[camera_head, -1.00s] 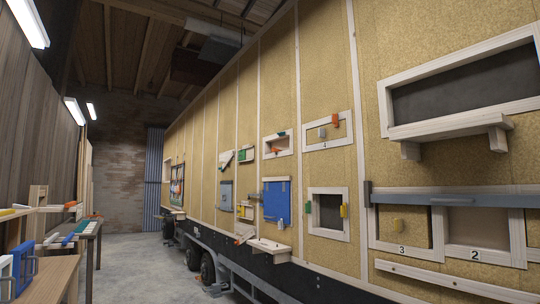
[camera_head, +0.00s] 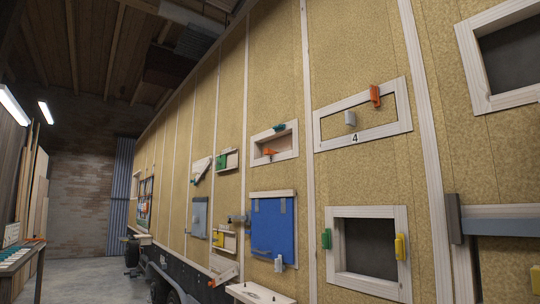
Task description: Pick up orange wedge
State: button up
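Two small orange pieces show, and I cannot tell which of them is the orange wedge. One orange piece (camera_head: 375,95) sits at the top edge of the white-framed opening marked 4 (camera_head: 405,118), on the right. The other orange piece (camera_head: 269,152) is in a smaller framed niche (camera_head: 286,145) left of it, near the lower edge. My gripper is not in view.
A yellow trailer wall (camera_head: 365,178) runs along the right, with a blue panel (camera_head: 272,228), a dark framed opening (camera_head: 370,245) with green and yellow pieces at its sides, and a jutting shelf (camera_head: 258,293). A bench (camera_head: 18,262) stands at left. Concrete floor (camera_head: 85,280) is clear between.

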aim_at(268, 151)
jog(key=i+u, duration=0.1)
jog(key=i, duration=1)
jog(key=i+j+u, duration=0.1)
jog(key=i+j, duration=0.35)
jog(key=i, duration=0.15)
jog(key=i+j, duration=0.4)
jog(key=i, duration=0.2)
jog(key=j+u, duration=0.05)
